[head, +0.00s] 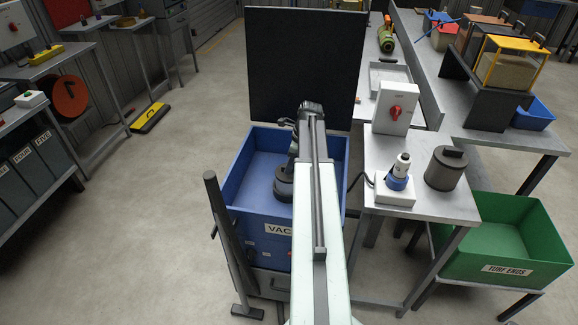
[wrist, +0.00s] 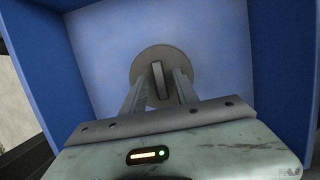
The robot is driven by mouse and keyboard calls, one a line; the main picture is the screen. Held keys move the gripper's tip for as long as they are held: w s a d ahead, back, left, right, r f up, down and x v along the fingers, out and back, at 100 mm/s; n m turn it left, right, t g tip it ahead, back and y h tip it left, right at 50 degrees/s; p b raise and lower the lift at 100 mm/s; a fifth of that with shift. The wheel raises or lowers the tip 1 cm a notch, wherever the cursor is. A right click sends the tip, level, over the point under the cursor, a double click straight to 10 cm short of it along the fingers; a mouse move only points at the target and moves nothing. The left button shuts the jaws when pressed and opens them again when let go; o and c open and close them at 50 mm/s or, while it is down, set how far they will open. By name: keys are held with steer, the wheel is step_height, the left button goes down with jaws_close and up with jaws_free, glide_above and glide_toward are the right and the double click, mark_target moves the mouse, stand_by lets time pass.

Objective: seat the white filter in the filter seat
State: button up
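A round grey-beige piece with an upright fin (wrist: 157,62) lies inside the blue bin labelled "VAC" (head: 277,229). In the head view it is a dark disc (head: 283,188), partly hidden by my arm. My gripper (wrist: 163,78) is over it with one finger on each side of the fin. A gap shows beside the fin, so the fingers look open. I cannot tell whether this piece is the white filter, and no clearly white filter shows elsewhere. The filter seat cannot be made out; the bin floor (wrist: 100,62) looks plain blue.
A black panel (head: 305,65) stands up behind the bin. On the right, a small grey table (head: 430,205) holds a dark cylinder with a handle (head: 446,170), a white box with a plug (head: 396,188) and a red-knobbed switch box (head: 394,106). A green bin (head: 497,240) is beyond.

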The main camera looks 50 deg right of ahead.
steer(key=p+v, duration=1)
steer(key=v, duration=0.1)
steer(key=shift+r, duration=0.35)
steer(key=shift+s, duration=0.1)
